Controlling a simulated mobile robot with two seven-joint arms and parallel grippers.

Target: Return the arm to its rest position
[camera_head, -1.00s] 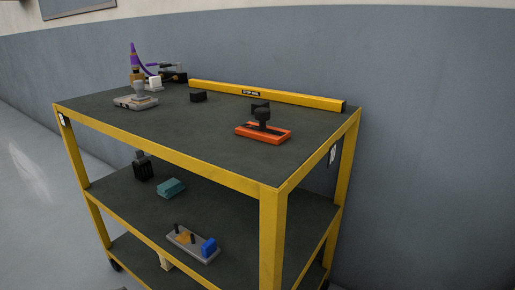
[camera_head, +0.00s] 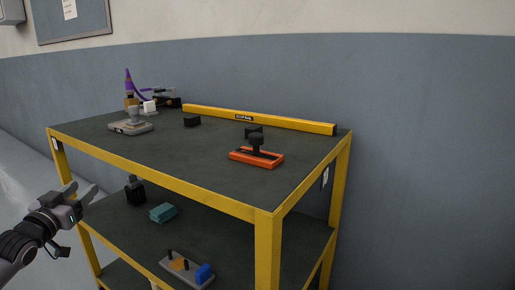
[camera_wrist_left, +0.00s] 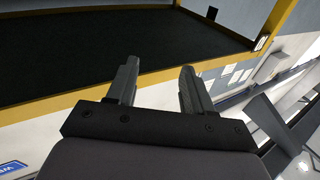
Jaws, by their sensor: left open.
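My left gripper (camera_head: 82,197) comes in at the lower left of the head view, beside the left front leg of the yellow cart. Its two fingers are apart with nothing between them. In the left wrist view the open fingers (camera_wrist_left: 157,90) point toward a dark surface with a yellow edge (camera_wrist_left: 140,77). My right gripper is in neither view.
A teal block (camera_head: 163,212) lies on the shelf below. Floor is clear at left.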

